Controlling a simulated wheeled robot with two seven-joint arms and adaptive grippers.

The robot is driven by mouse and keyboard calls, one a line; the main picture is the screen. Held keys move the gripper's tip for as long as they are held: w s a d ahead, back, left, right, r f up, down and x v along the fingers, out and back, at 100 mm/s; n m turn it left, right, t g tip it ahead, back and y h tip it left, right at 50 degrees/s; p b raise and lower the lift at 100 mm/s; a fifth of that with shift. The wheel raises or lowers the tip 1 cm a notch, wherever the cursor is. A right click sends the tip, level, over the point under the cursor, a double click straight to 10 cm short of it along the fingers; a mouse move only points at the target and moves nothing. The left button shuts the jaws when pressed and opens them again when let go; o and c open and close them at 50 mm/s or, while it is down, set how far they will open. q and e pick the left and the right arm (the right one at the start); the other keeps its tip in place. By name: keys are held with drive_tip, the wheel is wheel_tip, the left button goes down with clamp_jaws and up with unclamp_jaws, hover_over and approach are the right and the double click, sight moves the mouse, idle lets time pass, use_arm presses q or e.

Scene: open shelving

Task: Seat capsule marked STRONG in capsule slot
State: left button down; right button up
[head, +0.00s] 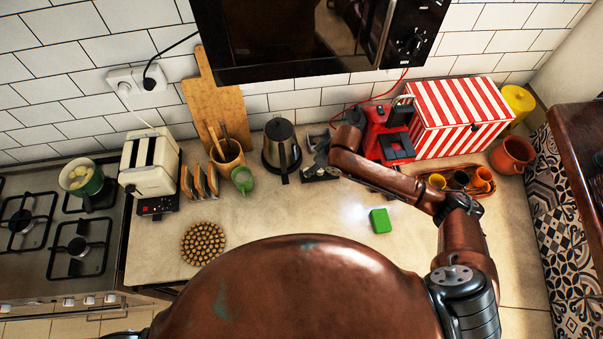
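A red coffee machine (393,146) stands against the back wall in the head view, just right of my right forearm. Its capsule slot cannot be made out from here. My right arm comes in from the right and bends left across the counter. No capsule and no STRONG marking can be made out. My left gripper is outside the view.
A steel kettle (281,148) stands left of the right gripper. A red-and-white striped box (462,118) is right of the machine, with a tray of cups (436,171) before it. A green block (380,220) and round cork mat (203,244) lie on the counter (285,215), clear between them.

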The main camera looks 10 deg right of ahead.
drive_tip(key=shift+x, duration=0.95)
drive_tip(key=x, duration=0.3)
drive_tip(key=shift+w+a+f+p, duration=0.15)
drive_tip(key=shift+f+p, duration=0.1)
drive_tip(key=shift+p, duration=0.15)
drive_tip(key=shift+w+f, duration=0.1)
drive_tip(key=shift+f, duration=0.3)
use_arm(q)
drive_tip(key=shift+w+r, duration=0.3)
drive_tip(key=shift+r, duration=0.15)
use_arm(e)
drive_tip(key=c, duration=0.8)
